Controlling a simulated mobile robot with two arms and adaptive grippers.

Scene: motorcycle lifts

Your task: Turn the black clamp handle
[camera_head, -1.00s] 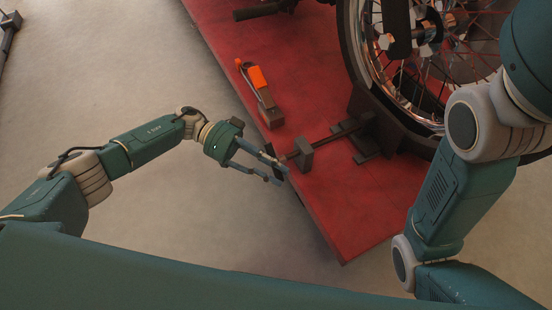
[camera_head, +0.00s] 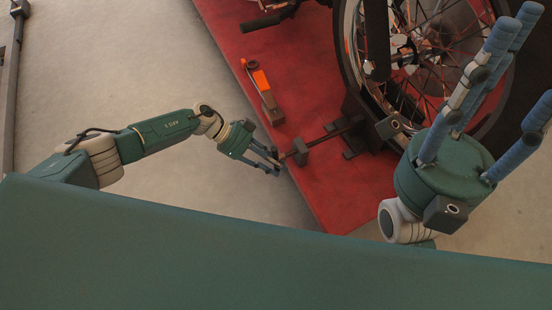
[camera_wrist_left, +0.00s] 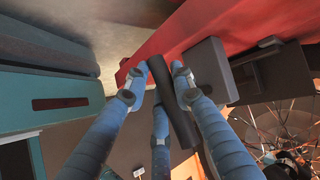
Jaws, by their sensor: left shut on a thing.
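The black clamp handle (camera_wrist_left: 174,104) is a dark bar between the fingers of my left gripper in the left wrist view. My left gripper (camera_head: 278,166) is shut on it at the near left edge of the red lift platform (camera_head: 350,197). In the head view the fingers largely hide the handle. Behind it, a dark rod passes through a dark block (camera_head: 300,152) and runs toward the wheel clamp (camera_head: 353,140). My right gripper (camera_head: 490,85) is raised at the right with its blue fingers spread and nothing between them.
A motorcycle wheel (camera_head: 425,45) stands in the clamp at the upper right, partly behind my right gripper. An orange-and-dark lever (camera_head: 262,85) sits on the platform's left side. Bare grey floor (camera_head: 130,65) lies open on the left.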

